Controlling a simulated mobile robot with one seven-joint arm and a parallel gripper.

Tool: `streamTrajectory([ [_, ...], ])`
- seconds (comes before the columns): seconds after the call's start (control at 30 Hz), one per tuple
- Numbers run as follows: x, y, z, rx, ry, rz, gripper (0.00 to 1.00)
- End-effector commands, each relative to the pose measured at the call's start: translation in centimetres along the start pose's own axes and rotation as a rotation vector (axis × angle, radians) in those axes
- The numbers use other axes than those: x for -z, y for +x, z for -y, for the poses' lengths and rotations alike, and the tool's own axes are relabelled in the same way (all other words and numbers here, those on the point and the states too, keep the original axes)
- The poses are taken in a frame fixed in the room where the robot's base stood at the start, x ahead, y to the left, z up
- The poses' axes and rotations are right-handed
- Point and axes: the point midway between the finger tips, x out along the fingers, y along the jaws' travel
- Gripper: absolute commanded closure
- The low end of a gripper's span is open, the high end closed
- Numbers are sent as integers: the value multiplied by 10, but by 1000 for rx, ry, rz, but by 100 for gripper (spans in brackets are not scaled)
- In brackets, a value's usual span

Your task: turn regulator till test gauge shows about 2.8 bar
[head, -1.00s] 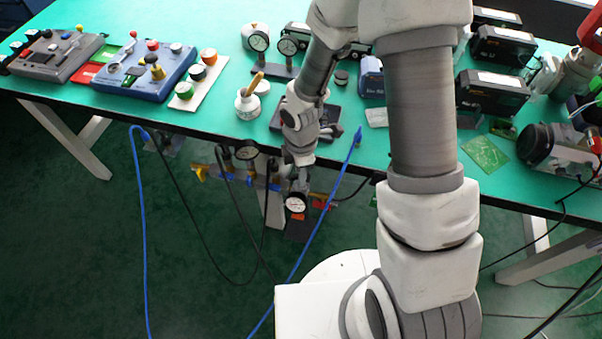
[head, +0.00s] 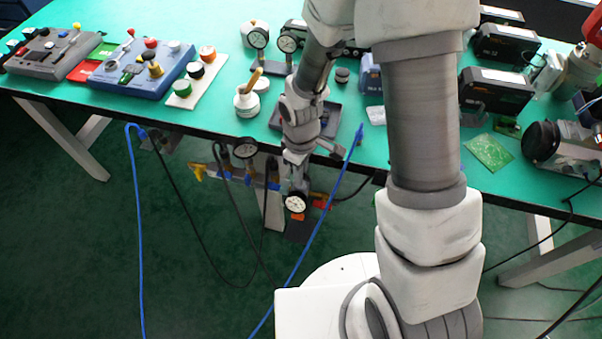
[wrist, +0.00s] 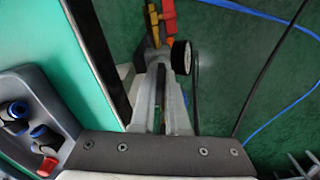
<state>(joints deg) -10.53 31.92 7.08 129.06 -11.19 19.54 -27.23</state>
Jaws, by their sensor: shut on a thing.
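My gripper (head: 296,184) reaches down past the table's front edge to the air line. In the wrist view its two fingers (wrist: 160,72) are close together, shut on the regulator knob, which they mostly hide. A small round gauge (head: 295,203) with a white face and an orange label below it sits just under my gripper. It shows from the side, dark-rimmed, beside the fingertips in the wrist view (wrist: 181,57).
Red and yellow handles (wrist: 168,14) lie beyond my fingertips. Blue hose (head: 318,222) and black hose (head: 232,190) hang close by. A grey tray (wrist: 40,88) is left of my fingers.

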Motion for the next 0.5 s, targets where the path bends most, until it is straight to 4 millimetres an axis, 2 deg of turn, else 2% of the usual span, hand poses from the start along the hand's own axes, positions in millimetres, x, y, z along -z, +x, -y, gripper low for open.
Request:
streamTrajectory([
  [0.5, 0, 0, 0, 0, 93, 1, 100],
])
